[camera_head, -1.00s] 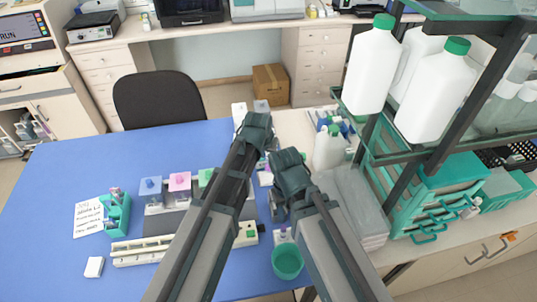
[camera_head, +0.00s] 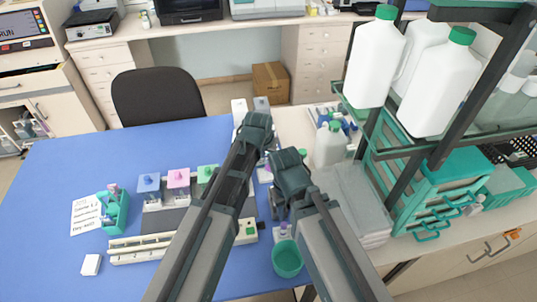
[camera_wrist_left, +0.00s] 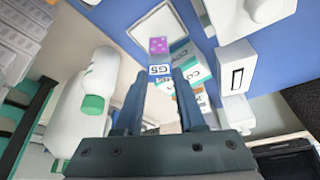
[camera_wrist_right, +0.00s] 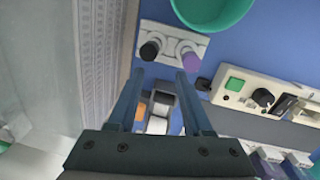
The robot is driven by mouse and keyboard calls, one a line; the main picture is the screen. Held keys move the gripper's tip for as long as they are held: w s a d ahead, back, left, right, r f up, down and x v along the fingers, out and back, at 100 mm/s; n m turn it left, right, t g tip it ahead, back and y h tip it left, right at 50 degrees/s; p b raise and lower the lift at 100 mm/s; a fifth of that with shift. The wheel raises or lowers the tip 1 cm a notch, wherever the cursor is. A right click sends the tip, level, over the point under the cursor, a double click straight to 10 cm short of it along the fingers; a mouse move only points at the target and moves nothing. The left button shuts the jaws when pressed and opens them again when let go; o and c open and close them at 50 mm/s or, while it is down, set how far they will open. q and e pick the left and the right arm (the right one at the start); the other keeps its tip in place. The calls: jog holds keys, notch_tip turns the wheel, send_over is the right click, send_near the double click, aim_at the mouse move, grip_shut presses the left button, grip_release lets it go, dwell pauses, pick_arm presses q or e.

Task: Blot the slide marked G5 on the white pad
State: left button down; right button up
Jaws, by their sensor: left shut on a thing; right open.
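The slide marked G5 (camera_wrist_left: 160,70) shows in the left wrist view, with a blue-edged label and a purple patch at its far end. My left gripper (camera_wrist_left: 162,82) is shut on its label end. In the head view my left wrist hides these fingers and the slide. A white-rimmed flat piece (camera_wrist_left: 133,36) lies beyond the slide; I cannot tell whether it is the white pad or whether they touch. My right gripper (camera_wrist_right: 158,80) is open and empty, near a white holder (camera_wrist_right: 172,42) with a black-capped and a purple-capped bottle. It also shows in the head view (camera_head: 277,208).
A teal cup (camera_head: 287,260) stands by my right arm. A white bottle (camera_head: 330,146) and a rack (camera_head: 440,172) stand at the right. Stain jars with blue, pink and green lids (camera_head: 178,180) and a teal holder (camera_head: 115,213) stand left. The blue mat's left side (camera_head: 60,180) has free room.

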jog(key=shift+f+b, duration=0.5)
jog(key=shift+f, duration=0.05)
dwell(2.9)
jog(key=shift+r, duration=0.15)
notch_tip(320, 180, up, 6)
jog(key=p, duration=0.6)
